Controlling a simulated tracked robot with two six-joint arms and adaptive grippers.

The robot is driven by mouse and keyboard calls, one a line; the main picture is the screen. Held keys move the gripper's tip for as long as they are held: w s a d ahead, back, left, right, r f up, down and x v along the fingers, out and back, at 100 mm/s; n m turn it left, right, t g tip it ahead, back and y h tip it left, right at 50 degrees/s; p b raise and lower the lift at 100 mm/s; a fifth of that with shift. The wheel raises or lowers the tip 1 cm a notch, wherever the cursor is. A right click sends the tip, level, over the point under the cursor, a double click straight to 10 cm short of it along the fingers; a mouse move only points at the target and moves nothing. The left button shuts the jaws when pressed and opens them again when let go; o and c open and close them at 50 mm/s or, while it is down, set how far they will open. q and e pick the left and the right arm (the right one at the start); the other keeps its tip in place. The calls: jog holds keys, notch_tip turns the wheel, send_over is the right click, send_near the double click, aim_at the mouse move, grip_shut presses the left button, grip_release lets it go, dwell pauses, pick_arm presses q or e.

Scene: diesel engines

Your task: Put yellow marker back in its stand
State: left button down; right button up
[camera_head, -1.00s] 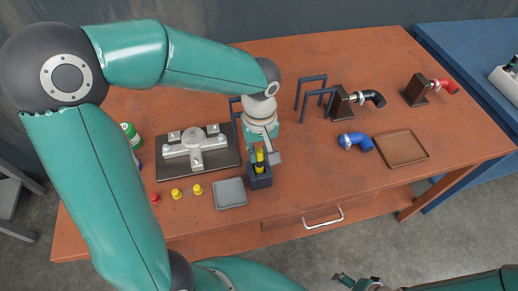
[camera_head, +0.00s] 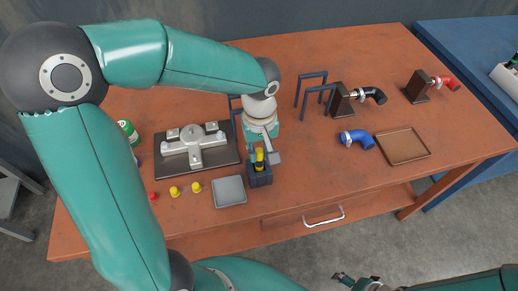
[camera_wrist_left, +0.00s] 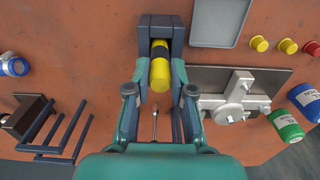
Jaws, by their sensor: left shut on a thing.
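My left gripper (camera_head: 258,152) is shut on the marker from above. How deep the marker sits in the stand is hard to tell. My right gripper (camera_head: 352,281) shows only partly at the bottom edge, away from the table; its jaw state is unclear.
A grey tray (camera_head: 229,192) is just left of the stand. A dark plate with a metal part (camera_head: 195,150) and yellow and red caps (camera_head: 174,191) lie further left.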

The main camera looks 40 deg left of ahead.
pick_arm(q)
jog(key=shift+f, duration=0.1)
jog(key=shift+c, duration=2.4)
grip_release()
jog(key=shift+r+p, duration=1.1)
jog(key=shift+r, duration=0.55)
jog(key=shift+r, duration=0.2)
jog(key=shift+r+p, duration=2.3)
jog(key=shift+r, duration=0.65)
